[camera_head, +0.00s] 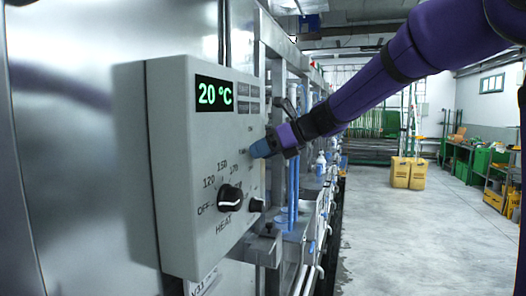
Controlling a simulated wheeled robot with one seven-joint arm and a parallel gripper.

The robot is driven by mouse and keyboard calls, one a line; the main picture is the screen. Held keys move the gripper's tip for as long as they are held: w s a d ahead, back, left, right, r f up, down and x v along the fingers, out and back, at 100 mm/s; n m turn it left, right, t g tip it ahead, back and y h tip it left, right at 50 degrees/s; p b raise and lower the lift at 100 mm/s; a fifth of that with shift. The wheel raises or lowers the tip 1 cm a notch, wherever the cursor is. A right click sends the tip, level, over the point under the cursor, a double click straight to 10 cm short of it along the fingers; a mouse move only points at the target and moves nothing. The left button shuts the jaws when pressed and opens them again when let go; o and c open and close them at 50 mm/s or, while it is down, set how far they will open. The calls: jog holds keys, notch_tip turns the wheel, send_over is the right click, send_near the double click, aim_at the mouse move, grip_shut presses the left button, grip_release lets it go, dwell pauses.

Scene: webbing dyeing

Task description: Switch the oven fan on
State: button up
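The oven's grey control box (180,150) is on the left, fixed to the metal oven wall. Its green display (214,94) reads 20 °C. A black dial (230,198) marked HEAT points left toward OFF. A smaller black knob (256,205) sits right of it, low near the panel's right edge; I cannot read its label. My gripper (262,148) is at the panel's upper right, its blue tip close to or touching the face. It hides what lies behind it. I cannot tell whether its fingers are open or shut, and no fan switch can be made out clearly.
Small grey blocks (248,98) sit right of the display. Blue tubes and metal frames of the machine run back behind the box. The concrete floor (410,240) on the right is clear, with yellow canisters (409,172) and a green workbench (462,160) further off.

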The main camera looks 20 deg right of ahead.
jog(key=shift+d, duration=0.1)
jog(key=v, duration=1)
jog(key=shift+s+d+r, duration=0.15)
jog(key=shift+s+d, duration=0.05)
jog(key=shift+s, duration=0.05)
jog(key=s+d+f+n+h, duration=0.1)
jog(key=s+f+n+h, duration=0.2)
jog(key=s+n, duration=0.6)
jog(key=s+d+f+n+h, duration=0.1)
jog(key=s+f+n+h, duration=0.3)
jog(key=s+n, duration=0.5)
jog(key=s+d+f+n+g+h, duration=0.1)
jog(key=s+f+n+h, duration=0.2)
jog(key=s+f+n, duration=0.4)
jog(key=s+n, duration=0.1)
jog(key=s, duration=0.2)
jog(key=shift+d+f+n+h, duration=0.35)
jog(key=shift+d+n+h, duration=0.05)
